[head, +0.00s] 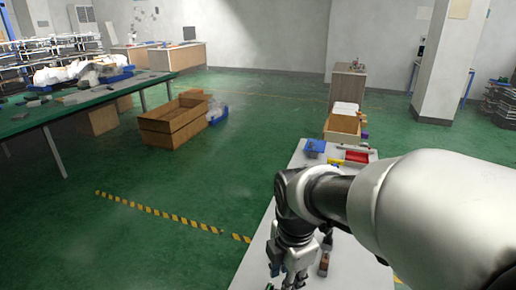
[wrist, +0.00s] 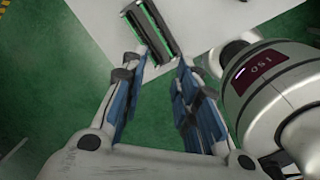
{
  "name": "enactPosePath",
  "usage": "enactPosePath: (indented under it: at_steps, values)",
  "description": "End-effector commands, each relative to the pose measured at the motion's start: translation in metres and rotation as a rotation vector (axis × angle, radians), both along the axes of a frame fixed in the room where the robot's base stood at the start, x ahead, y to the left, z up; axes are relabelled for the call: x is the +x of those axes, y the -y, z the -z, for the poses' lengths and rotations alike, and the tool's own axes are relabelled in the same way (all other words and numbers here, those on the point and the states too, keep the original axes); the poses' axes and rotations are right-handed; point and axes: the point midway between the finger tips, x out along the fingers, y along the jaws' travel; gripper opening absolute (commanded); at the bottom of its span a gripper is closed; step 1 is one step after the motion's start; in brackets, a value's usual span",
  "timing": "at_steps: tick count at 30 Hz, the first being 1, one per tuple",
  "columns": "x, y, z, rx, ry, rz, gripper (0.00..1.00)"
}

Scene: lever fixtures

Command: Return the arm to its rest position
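My arm reaches in from the right of the head view, and its silver wrist points down over the white table (head: 335,272). My gripper (head: 287,280) is at the bottom of that view, partly cut off by the edge. In the wrist view my gripper (wrist: 163,66) has its two blue-padded fingers apart, with nothing seen between them. A dark fixture with green strips (wrist: 151,30) lies just beyond the fingertips on the white surface. Whether a finger touches it, I cannot tell.
A small brown object (head: 324,264) stands right of my gripper. Cardboard boxes (head: 172,125) sit on the green floor, which is open to the left.

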Motion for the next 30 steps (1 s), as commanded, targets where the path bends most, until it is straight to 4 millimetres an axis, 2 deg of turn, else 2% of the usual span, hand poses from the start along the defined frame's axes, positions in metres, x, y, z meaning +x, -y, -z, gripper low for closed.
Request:
enactPosePath:
  at_steps: [1, 3, 9, 15, 18, 23, 30]
  values:
    - [-0.011, 0.01, -0.014, 0.023, 0.026, 0.146, 0.28]
    - [-0.027, 0.022, -0.027, 0.059, 0.05, 0.368, 0.28]
    - [-0.077, 0.051, -0.055, 0.196, 0.116, 0.994, 0.28]
    - [-0.122, 0.071, -0.064, 0.363, 0.157, 1.555, 0.28]
    - [-0.137, 0.076, -0.063, 0.432, 0.164, 1.753, 0.28]
    - [-0.149, 0.08, -0.062, 0.494, 0.166, 1.919, 0.28]
    - [-0.15, 0.081, -0.061, 0.503, 0.164, 1.947, 0.28]
